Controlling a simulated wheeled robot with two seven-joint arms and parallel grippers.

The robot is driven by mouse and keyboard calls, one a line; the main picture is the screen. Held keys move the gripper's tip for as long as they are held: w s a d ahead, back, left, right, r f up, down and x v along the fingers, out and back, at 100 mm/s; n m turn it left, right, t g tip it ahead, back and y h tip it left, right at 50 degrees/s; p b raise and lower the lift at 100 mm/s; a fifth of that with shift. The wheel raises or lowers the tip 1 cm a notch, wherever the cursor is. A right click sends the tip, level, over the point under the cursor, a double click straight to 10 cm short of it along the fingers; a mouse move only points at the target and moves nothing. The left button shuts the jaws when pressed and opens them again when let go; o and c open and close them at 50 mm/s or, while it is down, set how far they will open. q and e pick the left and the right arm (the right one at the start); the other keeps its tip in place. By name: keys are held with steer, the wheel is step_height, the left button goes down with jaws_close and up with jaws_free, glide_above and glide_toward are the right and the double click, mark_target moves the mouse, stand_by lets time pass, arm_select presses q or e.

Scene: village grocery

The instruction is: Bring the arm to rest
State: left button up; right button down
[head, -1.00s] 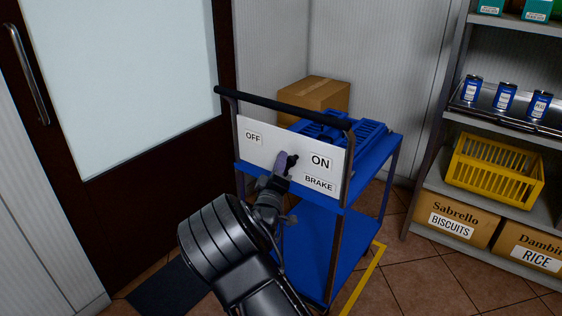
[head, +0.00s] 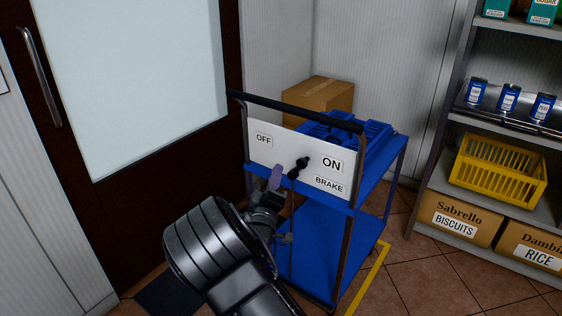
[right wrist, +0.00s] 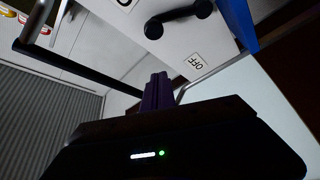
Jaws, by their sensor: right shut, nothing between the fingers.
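My right gripper (head: 276,178), with purple fingers shut and empty, is in front of the white brake panel (head: 284,157) of the blue trolley. The black brake lever (head: 300,166) is just right of the fingers and tilts up toward the ON label (head: 331,165); the OFF label (head: 263,140) is at the panel's left. In the right wrist view the closed fingers (right wrist: 157,92) stand clear of the lever (right wrist: 180,18), with a gap between them. My left gripper is not in view.
The trolley's black handle bar (head: 295,110) runs above the panel. A dark-framed door (head: 130,80) stands at left, shelving with a yellow basket (head: 498,172) at right.

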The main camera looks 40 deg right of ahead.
steer(key=shift+v, duration=1.05)
